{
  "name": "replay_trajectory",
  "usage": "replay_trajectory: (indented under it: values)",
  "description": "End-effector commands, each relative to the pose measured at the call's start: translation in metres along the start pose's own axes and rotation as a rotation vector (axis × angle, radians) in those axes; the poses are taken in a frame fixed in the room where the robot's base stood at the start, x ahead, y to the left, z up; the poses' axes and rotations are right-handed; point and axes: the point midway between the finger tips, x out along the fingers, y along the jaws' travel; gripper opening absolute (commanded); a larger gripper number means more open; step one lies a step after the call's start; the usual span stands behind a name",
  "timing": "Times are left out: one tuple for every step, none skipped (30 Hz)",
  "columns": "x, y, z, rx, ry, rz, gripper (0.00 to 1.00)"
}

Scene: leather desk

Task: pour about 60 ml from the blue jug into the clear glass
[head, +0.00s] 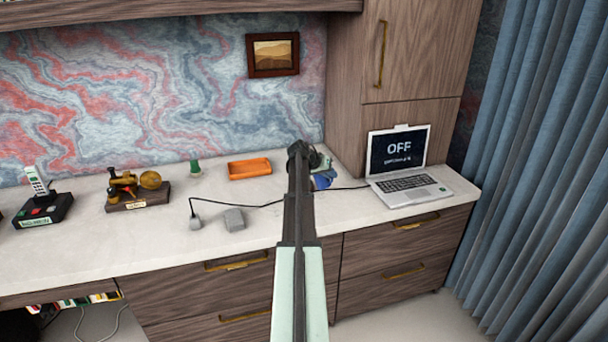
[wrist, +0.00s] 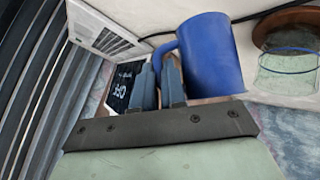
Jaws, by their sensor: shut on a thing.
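The blue jug (wrist: 212,55) fills the upper middle of the wrist view, its handle towards my gripper. My gripper (wrist: 160,72) is shut on that handle. In the head view, a small part of the blue jug (head: 323,181) shows beside the end of my arm, low over the counter. The clear glass (wrist: 288,72) with a blue ring around it is at the right of the wrist view, apart from the jug. I cannot make out the glass in the head view; my arm covers much of that area. The liquid level in either vessel cannot be told.
A brown rounded thing (wrist: 290,20) lies by the glass. A laptop (head: 400,170) showing "OFF" stands to the right on the pale counter (head: 140,238). An orange tray (head: 250,169), a grey block (head: 234,219) and a dark cable (head: 262,205) lie to the left.

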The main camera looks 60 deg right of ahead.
Motion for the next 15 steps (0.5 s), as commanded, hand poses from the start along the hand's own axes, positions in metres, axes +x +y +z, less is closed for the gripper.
replay_trajectory:
  values:
    - [-0.0012,-0.0014,-0.0027,-0.008,0.000,0.008,0.00]
    - [-0.0018,-0.0018,-0.0034,-0.012,-0.001,0.012,0.00]
    - [-0.0023,-0.0023,-0.0040,-0.018,-0.002,0.017,0.00]
    - [-0.0027,-0.0026,-0.0045,-0.021,-0.004,0.020,0.00]
    - [-0.0031,-0.0029,-0.0049,-0.024,-0.005,0.023,0.00]
    - [-0.0037,-0.0035,-0.0056,-0.028,-0.007,0.028,0.00]
    - [-0.0039,-0.0036,-0.0058,-0.031,-0.008,0.031,0.00]
    - [-0.0042,-0.0038,-0.0063,-0.033,-0.008,0.034,0.00]
    - [-0.0047,-0.0041,-0.0069,-0.037,-0.009,0.038,0.00]
    - [-0.0050,-0.0042,-0.0073,-0.040,-0.010,0.040,0.00]
    - [-0.0053,-0.0045,-0.0076,-0.042,-0.010,0.043,0.00]
    - [-0.0057,-0.0048,-0.0082,-0.045,-0.011,0.046,0.00]
    - [-0.0061,-0.0051,-0.0086,-0.048,-0.011,0.048,0.00]
    - [-0.0064,-0.0054,-0.0090,-0.050,-0.012,0.051,0.00]
    - [-0.0068,-0.0057,-0.0095,-0.053,-0.013,0.054,0.00]
